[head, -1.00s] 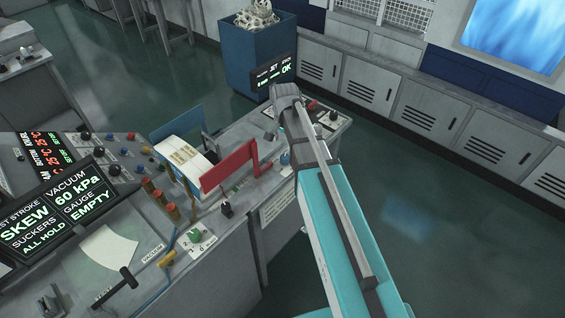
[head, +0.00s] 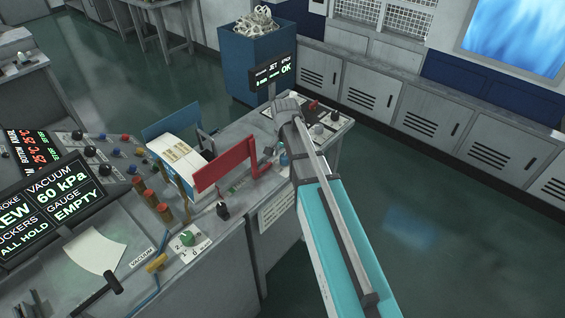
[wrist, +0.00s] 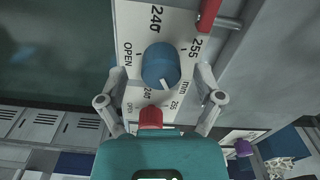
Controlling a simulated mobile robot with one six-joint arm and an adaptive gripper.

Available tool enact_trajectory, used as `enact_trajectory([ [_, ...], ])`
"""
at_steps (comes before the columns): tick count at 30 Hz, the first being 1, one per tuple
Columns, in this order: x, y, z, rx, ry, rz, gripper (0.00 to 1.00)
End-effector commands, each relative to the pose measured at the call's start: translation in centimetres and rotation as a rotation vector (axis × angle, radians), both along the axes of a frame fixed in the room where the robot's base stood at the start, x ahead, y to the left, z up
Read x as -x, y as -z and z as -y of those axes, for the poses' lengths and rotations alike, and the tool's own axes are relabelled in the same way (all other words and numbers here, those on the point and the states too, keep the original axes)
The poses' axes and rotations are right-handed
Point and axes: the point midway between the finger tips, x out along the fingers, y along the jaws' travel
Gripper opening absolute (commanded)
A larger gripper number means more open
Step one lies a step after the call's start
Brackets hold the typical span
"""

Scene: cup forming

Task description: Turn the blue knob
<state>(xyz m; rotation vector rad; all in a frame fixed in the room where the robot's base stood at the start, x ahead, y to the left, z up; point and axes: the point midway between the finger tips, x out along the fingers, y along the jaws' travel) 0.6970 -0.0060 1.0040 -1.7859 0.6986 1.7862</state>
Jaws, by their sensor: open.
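The blue knob (wrist: 160,66) is in the upper middle of the wrist view, with a white pointer toward its lower right. It sits on a white plate (wrist: 133,25) marked 240, 255, mm and OPEN. My gripper (wrist: 163,76) is open, with one finger on each side of the knob. A gap shows on the left; on the right the finger is close, and I cannot tell if it touches. In the head view my arm hides the fingers. A small blue thing (head: 284,158) shows there beside my arm; I cannot tell if it is this knob.
A red bar (wrist: 209,14) is at upper right. A purple knob (wrist: 244,147) is at lower right. A red panel (head: 226,166) stands left of my arm.

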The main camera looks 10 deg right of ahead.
Motion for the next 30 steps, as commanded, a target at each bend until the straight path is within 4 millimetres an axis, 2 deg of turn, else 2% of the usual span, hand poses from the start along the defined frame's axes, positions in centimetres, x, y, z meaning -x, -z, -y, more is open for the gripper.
enact_trajectory([
  [1,0.00,0.58,-0.01,0.000,0.000,0.000,0.85],
  [6,0.00,1.06,-0.03,0.000,0.000,0.000,0.85],
  [19,0.00,1.12,-0.05,0.000,-0.001,0.000,0.83],
  [30,0.01,1.13,-0.05,0.000,-0.001,0.000,0.14],
])
